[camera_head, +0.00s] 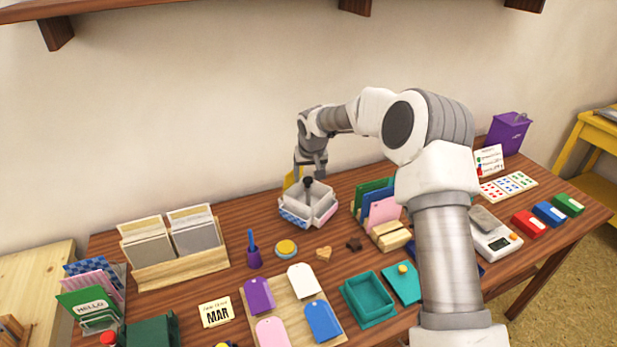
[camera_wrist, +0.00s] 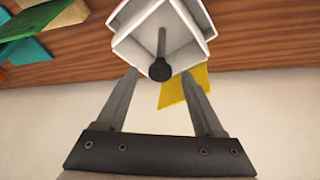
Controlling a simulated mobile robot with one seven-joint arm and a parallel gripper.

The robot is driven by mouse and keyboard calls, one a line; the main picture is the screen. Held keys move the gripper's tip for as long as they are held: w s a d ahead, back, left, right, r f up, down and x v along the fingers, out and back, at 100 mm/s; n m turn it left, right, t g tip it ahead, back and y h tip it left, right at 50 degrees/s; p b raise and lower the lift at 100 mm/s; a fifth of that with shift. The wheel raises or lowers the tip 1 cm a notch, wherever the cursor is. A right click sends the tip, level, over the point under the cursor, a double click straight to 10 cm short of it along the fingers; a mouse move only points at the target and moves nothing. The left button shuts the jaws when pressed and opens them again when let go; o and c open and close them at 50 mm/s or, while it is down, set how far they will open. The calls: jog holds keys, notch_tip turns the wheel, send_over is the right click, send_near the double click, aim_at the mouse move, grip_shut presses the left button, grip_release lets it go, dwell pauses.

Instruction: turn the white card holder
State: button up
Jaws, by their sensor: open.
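The white card holder (camera_head: 296,206) stands on the table near the wall. It is a white box with compartments and a dark round knob (camera_head: 308,181) on a post at its middle. A blue patterned card shows at its front left, a pink one at its right, and a yellow card (camera_head: 291,178) at its back. My gripper (camera_head: 311,172) is above the holder, close to the knob. In the wrist view my gripper (camera_wrist: 168,80) is open, its two fingers apart on either side of the knob (camera_wrist: 159,70), with the white holder (camera_wrist: 165,25) beyond. I cannot tell whether the fingers touch anything.
A wooden rack of colored cards (camera_head: 390,235) stands right of the holder. A wooden card box (camera_head: 180,265) is at left. The wall is close behind.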

jog(key=shift+w+f, duration=0.15)
jog(key=shift+f, duration=0.1)
grip_shut()
dwell(1.4)
